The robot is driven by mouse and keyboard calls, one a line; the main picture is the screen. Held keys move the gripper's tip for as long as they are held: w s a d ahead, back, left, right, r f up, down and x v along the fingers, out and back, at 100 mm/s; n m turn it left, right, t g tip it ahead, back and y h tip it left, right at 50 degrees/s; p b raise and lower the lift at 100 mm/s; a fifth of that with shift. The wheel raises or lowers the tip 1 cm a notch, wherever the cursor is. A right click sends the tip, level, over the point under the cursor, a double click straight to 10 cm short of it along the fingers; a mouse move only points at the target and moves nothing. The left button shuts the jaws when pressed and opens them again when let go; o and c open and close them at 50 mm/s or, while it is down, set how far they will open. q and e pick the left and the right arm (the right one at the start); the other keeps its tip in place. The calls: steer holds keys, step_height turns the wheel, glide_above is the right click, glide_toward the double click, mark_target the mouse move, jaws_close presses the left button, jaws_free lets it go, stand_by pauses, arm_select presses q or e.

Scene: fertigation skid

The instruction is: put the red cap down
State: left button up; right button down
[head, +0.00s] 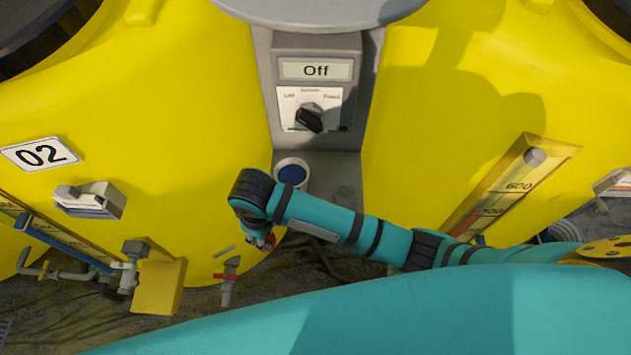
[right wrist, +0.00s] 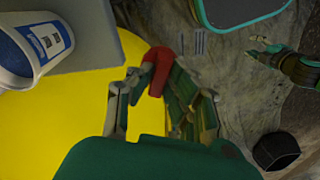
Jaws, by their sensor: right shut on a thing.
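My right gripper (head: 258,238) reaches in from the right in the head view, in front of the yellow tank and just below the grey ledge. In the right wrist view, its fingers (right wrist: 160,98) are shut on the red cap (right wrist: 158,72), which shows as a curved red piece at the fingertips. The fingers hide part of it. Only a small bit of red shows by the gripper in the head view. At the right of the right wrist view, what looks like my left gripper (right wrist: 268,46) is small; its opening is unclear.
A white tub with a blue top (head: 291,173) stands on the grey ledge (head: 335,180), close to my right gripper. Above is a control box (head: 311,105) reading Off. A red-handled valve (head: 228,277) is below left. In the wrist view, a black container (right wrist: 276,152) sits lower right on rough ground.

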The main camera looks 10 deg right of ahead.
steer(key=shift+g+h, duration=0.3)
steer(key=w+d+p, duration=0.1)
steer(key=w+d, duration=0.1)
steer(key=d, duration=0.3)
steer(key=w+d+p, duration=0.1)
steer(key=w+d, duration=0.2)
steer(key=d, duration=0.3)
steer(key=w+d+f+p, duration=0.1)
steer(key=w+d, duration=0.2)
steer(key=d, duration=0.2)
steer(key=shift+d+f, duration=0.1)
steer(key=shift+d, duration=0.25)
arm_select(q)
steer(key=shift+w+d+r, duration=0.1)
steer(key=shift+d+r, duration=0.1)
steer(key=shift+r, duration=1.8)
arm_select(e)
steer(key=shift+s+f, duration=0.15)
steer(key=shift+f, duration=1.6)
steer(key=c, duration=1.3)
jaws_free()
steer(key=shift+d, duration=0.1)
arm_select(q)
steer(key=shift+p, duration=0.3)
step_height(320, 180, up, 13)
steer(key=p, duration=1.3)
arm_select(e)
step_height(320, 180, up, 12)
